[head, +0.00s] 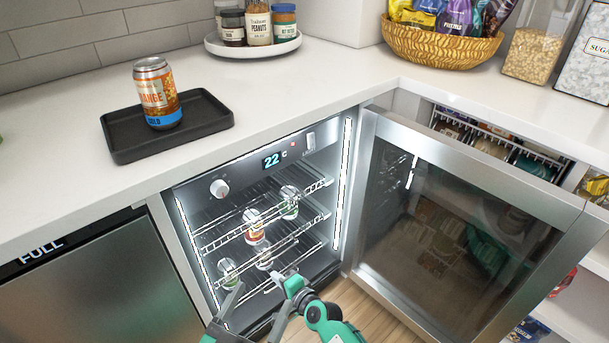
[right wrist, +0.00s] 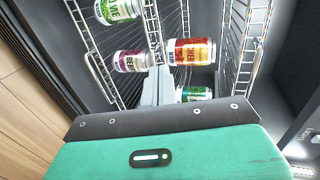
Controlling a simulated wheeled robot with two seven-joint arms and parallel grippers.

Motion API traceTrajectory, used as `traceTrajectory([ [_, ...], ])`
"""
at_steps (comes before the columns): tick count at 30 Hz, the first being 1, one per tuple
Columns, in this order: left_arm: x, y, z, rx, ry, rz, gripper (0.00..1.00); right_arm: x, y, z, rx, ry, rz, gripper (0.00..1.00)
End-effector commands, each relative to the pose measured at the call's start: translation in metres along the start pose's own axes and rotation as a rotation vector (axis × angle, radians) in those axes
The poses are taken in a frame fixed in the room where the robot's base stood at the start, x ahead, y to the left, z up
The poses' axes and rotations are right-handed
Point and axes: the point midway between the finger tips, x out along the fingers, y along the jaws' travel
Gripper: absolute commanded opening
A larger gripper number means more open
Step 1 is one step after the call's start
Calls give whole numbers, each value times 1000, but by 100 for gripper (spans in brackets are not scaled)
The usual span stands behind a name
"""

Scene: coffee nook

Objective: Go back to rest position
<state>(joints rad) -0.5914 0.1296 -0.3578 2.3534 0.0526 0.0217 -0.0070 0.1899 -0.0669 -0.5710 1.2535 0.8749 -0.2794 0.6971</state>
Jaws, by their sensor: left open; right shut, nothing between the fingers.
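My right gripper (right wrist: 160,85) is shut with nothing between its fingers. In the right wrist view its fingers point into the open fridge, close to several cans; in the head view it is at the fridge's lower front (head: 277,275), its arm coming in from the lower right. My left gripper (head: 267,290) appears at the bottom of the head view, open and empty, its fingers spread in front of the fridge; its body is mostly cut off by the frame edge. In the right wrist view a red can (right wrist: 191,51) and a purple can (right wrist: 131,61) are near the right fingers.
The fridge door (head: 455,235) stands wide open to the right. Cans stand on the wire shelves (head: 310,190). On the counter, an orange can (head: 157,92) stands on a black tray (head: 205,118). A yellow basket (head: 440,45) and round jar tray (head: 252,49) are at the back.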

Motion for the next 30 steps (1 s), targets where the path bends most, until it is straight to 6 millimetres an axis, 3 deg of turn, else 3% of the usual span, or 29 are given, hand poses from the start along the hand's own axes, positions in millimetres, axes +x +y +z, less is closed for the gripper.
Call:
traceTrajectory([
  [5, 0, 0, 0, 0, 1, 0, 81, -10, 0, 1, -39, 17, -13, 0],
  [8, 0, 0, 0, 0, 1, 0, 81, -33, -4, 2, -130, 58, -42, 0],
  [14, 0, 0, 0, 0, 2, 0, 81, -116, -28, -3, -454, 223, -113, 0],
  [21, 0, 0, 0, 0, 2, 0, 81, -227, -73, -7, -855, 444, -139, 0],
  [30, 0, 0, 0, 0, 2, 0, 81, -308, -117, -5, -1139, 604, -127, 0],
])
